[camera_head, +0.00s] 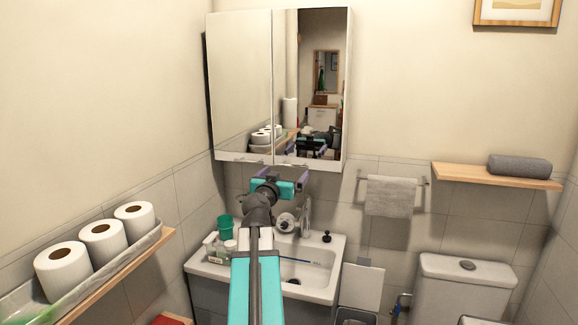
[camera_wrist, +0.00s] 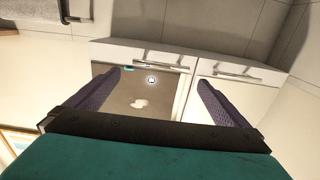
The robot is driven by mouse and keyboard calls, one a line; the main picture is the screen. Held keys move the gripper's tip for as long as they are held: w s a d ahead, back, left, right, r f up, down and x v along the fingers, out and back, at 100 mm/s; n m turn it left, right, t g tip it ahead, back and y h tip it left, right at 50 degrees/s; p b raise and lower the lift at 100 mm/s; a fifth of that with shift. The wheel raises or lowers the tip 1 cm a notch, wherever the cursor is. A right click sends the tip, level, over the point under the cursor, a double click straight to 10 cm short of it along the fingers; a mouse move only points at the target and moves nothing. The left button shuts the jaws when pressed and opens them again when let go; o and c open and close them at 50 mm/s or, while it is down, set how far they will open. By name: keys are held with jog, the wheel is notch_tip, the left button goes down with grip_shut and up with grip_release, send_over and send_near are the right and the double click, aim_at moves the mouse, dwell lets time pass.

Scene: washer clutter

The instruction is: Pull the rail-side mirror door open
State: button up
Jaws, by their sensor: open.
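The mirror cabinet hangs on the wall with two doors, both closed. The rail-side mirror door (camera_head: 312,60) is the right one in the head view and the left one in the wrist view (camera_wrist: 135,95). Its thin metal bar handle (camera_wrist: 162,60) runs along the lower edge. The other mirror door (camera_head: 240,70) has a similar bar handle (camera_wrist: 238,77). My gripper (camera_head: 280,174) is open and empty, just below the cabinet's bottom edge. In the wrist view, the rail-side handle lies ahead, between my two fingers (camera_wrist: 158,85); no contact shows.
A sink (camera_head: 318,270) with a faucet, a green cup (camera_head: 225,228) and small items stands below. A towel (camera_head: 391,196) hangs on the rail at right. A shelf (camera_head: 490,177) holds a grey roll. Toilet rolls (camera_head: 103,240) line the left shelf.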

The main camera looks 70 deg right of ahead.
jog(key=shift+w+d+p, duration=0.15)
jog(key=shift+d+p, duration=0.5)
jog(key=shift+d, duration=1.75)
jog(key=shift+w+d+p, duration=0.1)
jog(key=shift+d+p, duration=0.55)
jog(key=shift+d, duration=1.7)
jog(key=shift+c, duration=0.4)
